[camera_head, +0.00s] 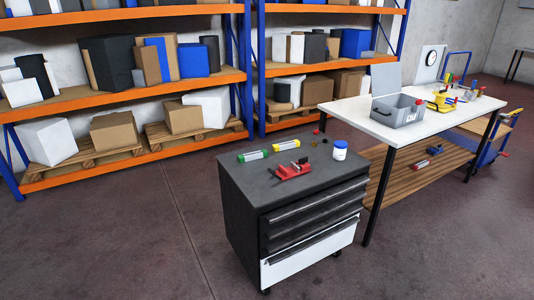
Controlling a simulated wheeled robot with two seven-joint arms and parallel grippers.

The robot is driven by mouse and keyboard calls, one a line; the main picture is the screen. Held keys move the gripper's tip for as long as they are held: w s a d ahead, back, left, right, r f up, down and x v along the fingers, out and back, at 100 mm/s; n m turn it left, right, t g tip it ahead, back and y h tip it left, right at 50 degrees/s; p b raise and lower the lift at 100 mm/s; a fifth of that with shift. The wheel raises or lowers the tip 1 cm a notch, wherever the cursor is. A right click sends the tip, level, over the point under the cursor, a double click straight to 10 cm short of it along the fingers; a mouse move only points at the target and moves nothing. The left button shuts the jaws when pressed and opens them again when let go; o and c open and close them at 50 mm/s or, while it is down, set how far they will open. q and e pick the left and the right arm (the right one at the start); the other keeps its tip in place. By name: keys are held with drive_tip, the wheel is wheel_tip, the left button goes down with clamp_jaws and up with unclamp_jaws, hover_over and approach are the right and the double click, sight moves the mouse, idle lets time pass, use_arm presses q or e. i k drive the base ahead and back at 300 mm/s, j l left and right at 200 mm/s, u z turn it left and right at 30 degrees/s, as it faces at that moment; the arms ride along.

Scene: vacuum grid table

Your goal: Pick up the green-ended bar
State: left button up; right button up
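The green-ended bar (252,156) lies flat on the dark grey top of a drawer cabinet (240,176), near its back left edge. It has green ends and a paler middle. A similar bar with yellow ends (286,145) lies to its right, a short gap away. Neither of my grippers shows in the head view, so nothing is seen touching the bar.
A red vise-like tool (291,169) sits in front of the bars. A white jar with blue (340,151) and small dark items stand to the right. A white table (348,115) holding a grey bin (397,111) is beyond. Shelves line the back; floor at left is clear.

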sight(242, 159)
drive_tip(key=i+j+z, duration=0.3)
drive_tip(key=i+j, duration=2.5)
